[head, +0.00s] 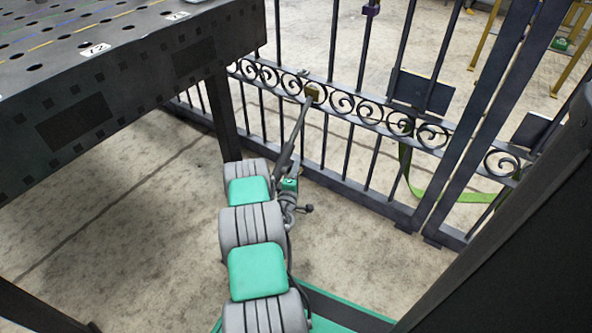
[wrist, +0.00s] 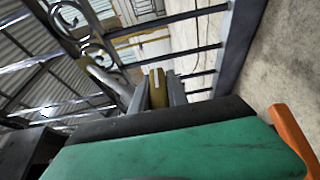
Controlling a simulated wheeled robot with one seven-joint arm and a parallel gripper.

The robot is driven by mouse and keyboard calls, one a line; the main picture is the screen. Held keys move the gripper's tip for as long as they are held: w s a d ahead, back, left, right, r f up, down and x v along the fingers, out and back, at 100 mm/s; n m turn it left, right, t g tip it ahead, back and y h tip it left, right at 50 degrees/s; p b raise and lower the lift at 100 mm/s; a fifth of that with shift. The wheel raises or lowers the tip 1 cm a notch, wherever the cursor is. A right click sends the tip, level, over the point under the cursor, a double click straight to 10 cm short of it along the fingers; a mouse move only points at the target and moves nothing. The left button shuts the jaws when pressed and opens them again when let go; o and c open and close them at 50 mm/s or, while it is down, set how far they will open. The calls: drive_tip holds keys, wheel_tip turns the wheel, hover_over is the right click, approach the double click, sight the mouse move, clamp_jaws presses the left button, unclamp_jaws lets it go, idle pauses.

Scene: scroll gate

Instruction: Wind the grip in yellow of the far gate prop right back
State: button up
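In the wrist view my gripper (wrist: 158,96) has its two grey fingers apart, one on each side of a yellow grip (wrist: 157,82) with a pale stripe. The grip nearly fills the gap, but I cannot tell whether both fingers press on it. A grey metal cylinder (wrist: 110,82) lies just left of the fingers. In the head view a yellowish block (head: 314,92) sits on the scroll band of the gate (head: 371,110). The fingertips are too small to make out there.
A dark perforated table (head: 130,70) stands at the left, close to my arm. A green strap (head: 430,190) hangs at the gate's right part. A purple item (head: 371,9) is on a gate bar above. Bare concrete floor lies left of my arm.

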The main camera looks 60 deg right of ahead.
clamp_jaws()
drive_tip(key=shift+r+y+p, duration=0.15)
drive_tip(key=shift+y+p, duration=0.15)
drive_tip(key=shift+p, duration=0.4)
